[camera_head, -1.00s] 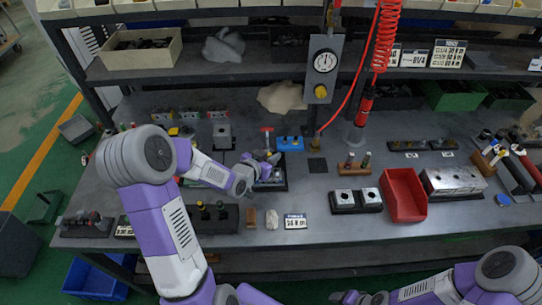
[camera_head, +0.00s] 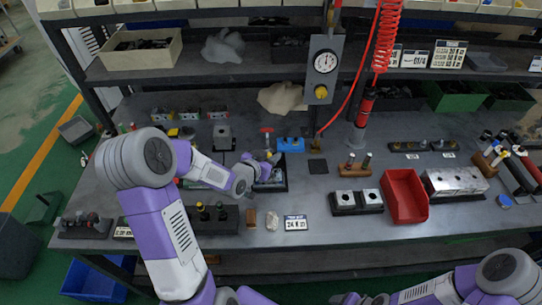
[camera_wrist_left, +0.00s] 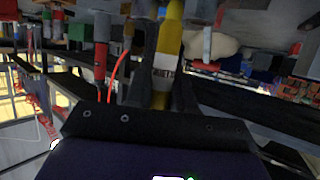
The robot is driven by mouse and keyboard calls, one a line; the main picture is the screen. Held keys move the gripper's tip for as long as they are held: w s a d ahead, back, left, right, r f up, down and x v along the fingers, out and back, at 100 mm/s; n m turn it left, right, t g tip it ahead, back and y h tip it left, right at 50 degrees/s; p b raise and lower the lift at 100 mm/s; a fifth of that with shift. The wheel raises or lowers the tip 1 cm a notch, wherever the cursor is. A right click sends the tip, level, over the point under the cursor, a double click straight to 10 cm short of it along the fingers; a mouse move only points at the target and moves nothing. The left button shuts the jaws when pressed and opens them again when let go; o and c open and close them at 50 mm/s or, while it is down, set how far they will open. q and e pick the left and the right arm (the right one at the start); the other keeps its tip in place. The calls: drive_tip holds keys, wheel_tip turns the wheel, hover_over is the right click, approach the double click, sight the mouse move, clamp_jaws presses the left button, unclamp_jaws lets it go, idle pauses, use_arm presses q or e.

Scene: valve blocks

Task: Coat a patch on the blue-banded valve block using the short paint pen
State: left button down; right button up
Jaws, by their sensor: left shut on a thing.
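My left gripper (camera_head: 268,163) is over a dark fixture (camera_head: 277,185) near the middle of the bench. In the left wrist view its dark fingers are shut on a slim yellow pen (camera_wrist_left: 170,35) with a pale band. The fixture is partly hidden by the gripper, and any blue band on a block there cannot be made out. I cannot tell whether the pen tip touches anything. My right gripper (camera_head: 352,298) is at the bottom edge, clear of the bench, and its fingers are too small to read.
A blue block (camera_head: 290,145) stands just behind the left gripper. A wooden holder with upright pens (camera_head: 355,170) and a red bin (camera_head: 404,196) are to the right. A gauge panel (camera_head: 323,67) and red coiled hose (camera_head: 384,35) hang behind. A label card (camera_head: 296,223) lies in front.

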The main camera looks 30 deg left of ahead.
use_arm(q)
drive_tip(key=shift+s+d+b, duration=0.3)
drive_tip(key=shift+s, duration=0.2)
drive_tip(key=shift+w, duration=0.1)
drive_tip(key=shift+w+a, duration=0.45)
drive_tip(key=shift+w, duration=0.1)
drive_tip(key=shift+s+d, duration=0.15)
drive_tip(key=shift+s+d+b, duration=0.3)
drive_tip(key=shift+s+b, duration=0.1)
drive_tip(key=shift+s, duration=0.15)
drive_tip(key=shift+w+a, duration=0.2)
drive_tip(key=shift+w, duration=0.15)
idle(0.5)
